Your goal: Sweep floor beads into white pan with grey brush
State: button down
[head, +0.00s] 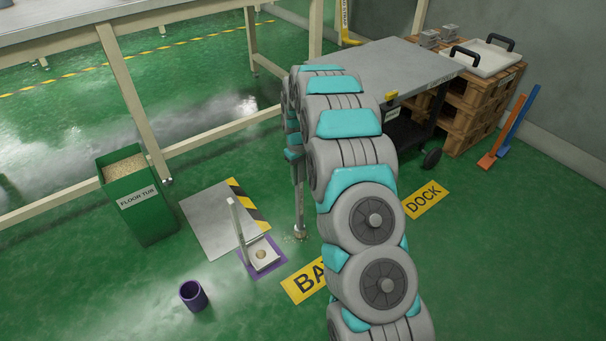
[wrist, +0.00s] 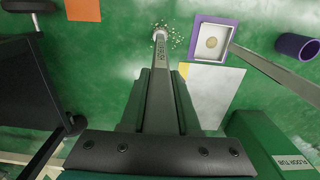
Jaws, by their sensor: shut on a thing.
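My gripper (wrist: 163,75) is shut on the upright grey brush (wrist: 162,55), which also shows in the head view (head: 300,205). The brush's round head is low at the floor. Loose pale beads (wrist: 176,42) lie scattered around that head, mostly to its right in the wrist view. The white pan (head: 268,267) sits on a purple-edged square, left of the brush in the head view, with its tall handle standing up. A small tan heap lies in the pan (wrist: 225,47). The brush head and pan are apart. My arm hides part of the gripper in the head view.
A green floor tub (head: 148,214) full of tan beads stands at left. A purple cup (head: 194,296) stands near the pan. A grey plate (head: 205,222) with a striped edge lies behind it. A dark cart (head: 440,68) stands back right. Green floor is open in front.

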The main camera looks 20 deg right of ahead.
jog(key=shift+s+a, duration=0.2)
jog(key=shift+a, duration=0.3)
jog(key=shift+s+a, duration=0.15)
jog(key=shift+a, duration=0.45)
jog(key=a, duration=0.1)
jog(key=s+a, duration=0.1)
jog(key=a, duration=0.1)
jog(key=shift+s+a, duration=0.15)
jog(key=shift+a, duration=0.15)
jog(key=shift+s+a+r, duration=0.1)
jog(key=shift+s+a, duration=0.05)
jog(key=shift+a, duration=0.6)
